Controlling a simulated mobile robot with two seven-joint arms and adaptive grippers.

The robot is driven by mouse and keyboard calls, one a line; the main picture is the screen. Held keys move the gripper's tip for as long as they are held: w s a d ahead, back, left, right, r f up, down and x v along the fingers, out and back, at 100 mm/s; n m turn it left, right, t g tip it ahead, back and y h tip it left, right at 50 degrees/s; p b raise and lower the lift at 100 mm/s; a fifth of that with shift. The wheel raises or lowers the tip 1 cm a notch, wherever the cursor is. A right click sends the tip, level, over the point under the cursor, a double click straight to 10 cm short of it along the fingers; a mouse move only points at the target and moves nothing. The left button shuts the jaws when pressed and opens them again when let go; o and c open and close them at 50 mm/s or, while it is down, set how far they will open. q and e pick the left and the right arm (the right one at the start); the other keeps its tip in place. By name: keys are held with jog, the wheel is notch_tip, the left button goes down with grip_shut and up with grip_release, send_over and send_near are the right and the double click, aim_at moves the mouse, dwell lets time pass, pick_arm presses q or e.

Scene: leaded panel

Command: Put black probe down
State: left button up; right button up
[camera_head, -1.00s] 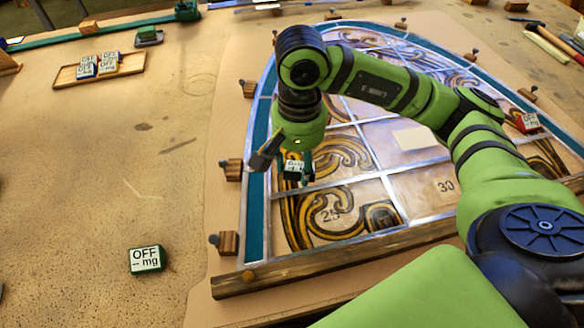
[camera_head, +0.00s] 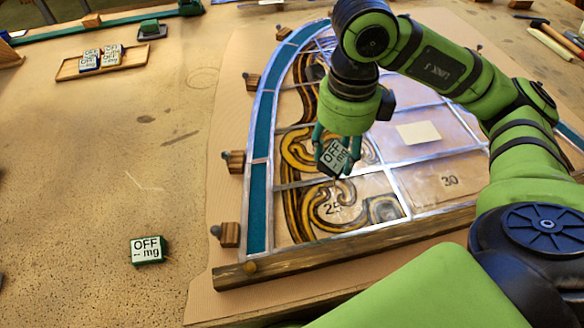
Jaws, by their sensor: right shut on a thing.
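A dark probe (camera_head: 335,157) with a white "OFF -- mg" face is held in my right gripper (camera_head: 333,150), which is shut on it. The probe is tilted, over the left part of the leaded panel (camera_head: 263,190), just above the pane marked 25. I cannot tell for sure whether it touches the glass. Its side colour is hard to make out. My left gripper is not in view.
A green probe (camera_head: 147,250) lies on the table at the lower left. A wooden tray (camera_head: 70,70) holds several probes. Wooden blocks (camera_head: 230,235) line the panel's edge. A wooden bar (camera_head: 330,250) runs along its front. The table's left middle is clear.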

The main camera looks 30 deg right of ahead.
jog(key=m, duration=0.2)
jog(key=s+m, duration=0.1)
jog(key=m, duration=0.1)
jog(key=shift+d+r, duration=0.25)
jog(key=shift+d, duration=0.15)
jog(key=m, duration=0.4)
jog(key=shift+s+d+r+m, duration=0.2)
jog(key=shift+s+d+m, duration=0.1)
jog(key=p, duration=0.3)
send_over(294, 169)
jog(key=f, duration=0.6)
jog(key=shift+s+d+f, duration=0.1)
jog(key=shift+s+f, duration=0.05)
jog(key=shift+s, duration=0.05)
jog(key=shift+w+f, duration=0.2)
jog(key=shift+f, duration=0.05)
notch_tip(294, 169, down, 3)
jog(key=shift+f+p, duration=0.1)
jog(key=shift+p, duration=0.45)
jog(key=shift+f, duration=0.55)
jog(key=o, duration=0.8)
jog(key=shift+c, duration=0.2)
jog(key=o, duration=0.4)
